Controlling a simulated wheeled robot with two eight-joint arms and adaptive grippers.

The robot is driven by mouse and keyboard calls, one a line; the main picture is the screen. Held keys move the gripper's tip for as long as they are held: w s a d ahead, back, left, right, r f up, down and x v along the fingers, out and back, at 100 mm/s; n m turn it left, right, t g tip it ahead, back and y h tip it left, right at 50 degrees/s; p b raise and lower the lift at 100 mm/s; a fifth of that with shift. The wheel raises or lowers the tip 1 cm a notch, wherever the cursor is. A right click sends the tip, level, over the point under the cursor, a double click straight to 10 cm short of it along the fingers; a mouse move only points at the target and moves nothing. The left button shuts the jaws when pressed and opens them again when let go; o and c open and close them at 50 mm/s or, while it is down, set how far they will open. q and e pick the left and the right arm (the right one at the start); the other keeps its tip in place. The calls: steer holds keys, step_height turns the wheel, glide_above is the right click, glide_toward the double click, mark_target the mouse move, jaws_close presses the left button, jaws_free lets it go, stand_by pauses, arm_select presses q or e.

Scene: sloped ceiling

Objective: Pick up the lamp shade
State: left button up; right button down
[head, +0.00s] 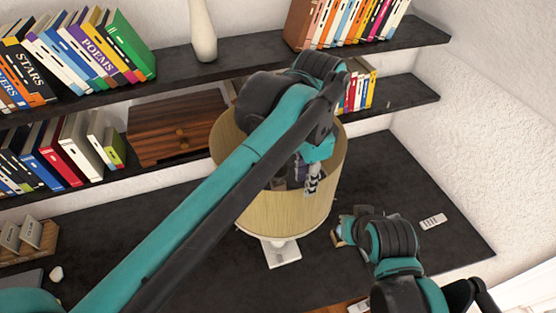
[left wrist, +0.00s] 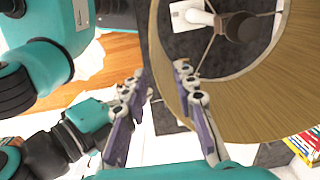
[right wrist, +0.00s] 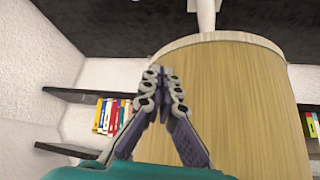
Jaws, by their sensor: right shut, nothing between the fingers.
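The beige lamp shade (head: 290,212) sits on a lamp with a white base (head: 283,252) on the dark desk. My left gripper (head: 311,184) is over the shade's right part in the head view. In the left wrist view, the left gripper (left wrist: 158,77) is open, with one finger inside the shade (left wrist: 245,100) and the other outside its wall; contact is unclear. My right gripper (head: 338,236) is low, right of the shade. In the right wrist view, the right gripper (right wrist: 163,76) is shut and empty in front of the shade's outer wall (right wrist: 240,100).
Dark shelves with books (head: 355,20), a white vase (head: 203,30) and a wooden drawer box (head: 180,128) are behind the lamp. A white remote (head: 433,221) lies on the desk (head: 400,175) at right. A pale wall (head: 490,120) bounds the right side.

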mark_target(303, 200)
arm_select(q)
step_height(303, 200, down, 8)
steer(key=p, duration=0.1)
steer(key=shift+s+r, duration=0.2)
steer(key=shift+s, duration=0.15)
steer(key=shift+c, duration=1.2)
jaws_close()
